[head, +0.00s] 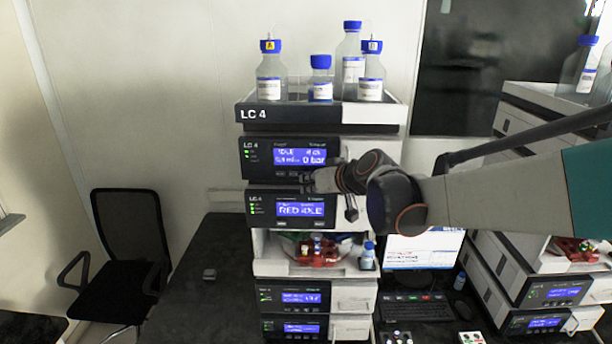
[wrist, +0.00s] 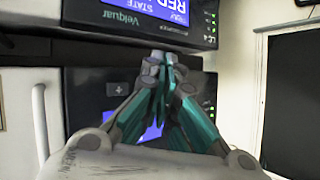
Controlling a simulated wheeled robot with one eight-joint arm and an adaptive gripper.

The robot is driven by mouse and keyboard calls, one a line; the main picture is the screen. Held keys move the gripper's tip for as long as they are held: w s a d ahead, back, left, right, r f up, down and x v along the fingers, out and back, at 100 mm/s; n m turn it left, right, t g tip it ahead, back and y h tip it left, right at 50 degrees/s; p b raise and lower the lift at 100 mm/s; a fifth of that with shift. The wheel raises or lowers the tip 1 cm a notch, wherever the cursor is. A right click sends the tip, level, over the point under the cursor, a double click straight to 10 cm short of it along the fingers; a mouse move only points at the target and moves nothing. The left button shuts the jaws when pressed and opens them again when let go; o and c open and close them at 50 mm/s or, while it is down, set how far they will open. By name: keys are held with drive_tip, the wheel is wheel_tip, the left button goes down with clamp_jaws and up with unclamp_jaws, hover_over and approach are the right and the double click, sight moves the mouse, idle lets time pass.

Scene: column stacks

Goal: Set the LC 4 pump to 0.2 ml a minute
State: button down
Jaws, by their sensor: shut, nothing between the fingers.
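The LC 4 stack has a tray labelled LC 4 (head: 268,114) on top. Below it is the dark LC 4 pump module (head: 258,176) with a blue display (head: 300,157). The display seems to show IDLE and 0 bar; its flow figure is too blurred to be sure of. My gripper (head: 308,183) is shut and empty at the pump's lower front edge, by its row of buttons. In the wrist view, which is upside down, my gripper (wrist: 163,62) covers most of the pump's front. A plus button (wrist: 118,88) shows beside the fingers. Contact with a button cannot be told.
The module below has a blue display reading RED IDLE (head: 300,209). Bottles with blue caps (head: 321,85) stand in the top tray. A red part (head: 318,250) sits lower in the stack. A monitor (head: 424,248) and keyboard (head: 418,308) are at right, an office chair (head: 130,240) at left.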

drive_tip(key=shift+w, duration=0.4)
idle(0.7)
idle(0.3)
drive_tip(key=shift+s, duration=0.9)
drive_tip(key=s, duration=0.5)
drive_tip(key=shift+a, duration=0.1)
drive_tip(key=shift+f, duration=0.1)
idle(0.4)
drive_tip(key=s+d+f+m+g+h+b, duration=0.1)
drive_tip(key=s+d+f+h+b, duration=0.1)
drive_tip(key=s+d+f+b, duration=0.4)
drive_tip(key=s+d+f+m+g+h+b, duration=0.1)
drive_tip(key=s+d+f+b, duration=0.5)
drive_tip(key=s+f+b, duration=0.7)
drive_tip(key=s+d+f+m+g+h+b, duration=0.1)
drive_tip(key=s+d+f+h+b, duration=0.3)
drive_tip(key=s+f+b, duration=0.5)
wheel_tip(320, 180, down, 12)
drive_tip(key=d+m+b, duration=0.1)
drive_tip(key=d+b, duration=0.1)
drive_tip(key=b, duration=0.3)
drive_tip(key=shift+s+d+b, duration=0.3)
drive_tip(key=shift+s+d, duration=0.05)
drive_tip(key=shift+d, duration=0.05)
